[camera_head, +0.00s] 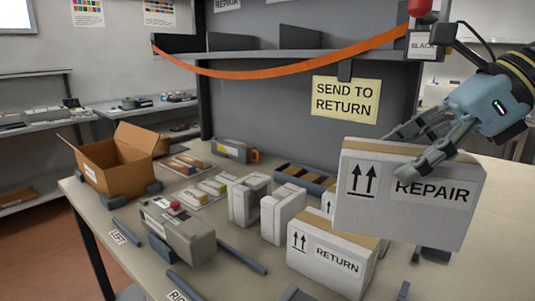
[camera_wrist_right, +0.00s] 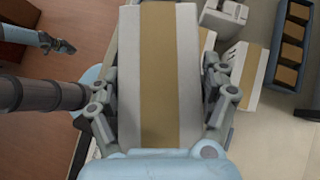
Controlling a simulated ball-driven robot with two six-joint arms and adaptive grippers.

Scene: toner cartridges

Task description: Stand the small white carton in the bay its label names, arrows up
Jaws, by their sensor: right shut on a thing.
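A white carton (camera_head: 400,215) with a tan tape strip is in my right gripper (camera_head: 420,150), raised above the right part of the table. Its near face shows two upward arrows and the word REPAIR. The right gripper is shut on the carton's sides near the top. In the right wrist view the carton (camera_wrist_right: 158,75) lies between the fingers. Another white carton (camera_head: 330,262), marked RETURN with arrows up, stands on the table below and left of it. My left gripper (camera_wrist_right: 58,43) is small at the upper left of the right wrist view; its opening is unclear.
A yellow sign (camera_head: 346,100) reads SEND TO RETURN. An orange strap (camera_head: 290,70) hangs across the shelf. An open brown box (camera_head: 115,160), a grey device (camera_head: 178,230), white packs (camera_head: 283,212) and a divided tray (camera_head: 305,178) crowd the table. A REPAIR sign (camera_head: 228,4) is partly cut off.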

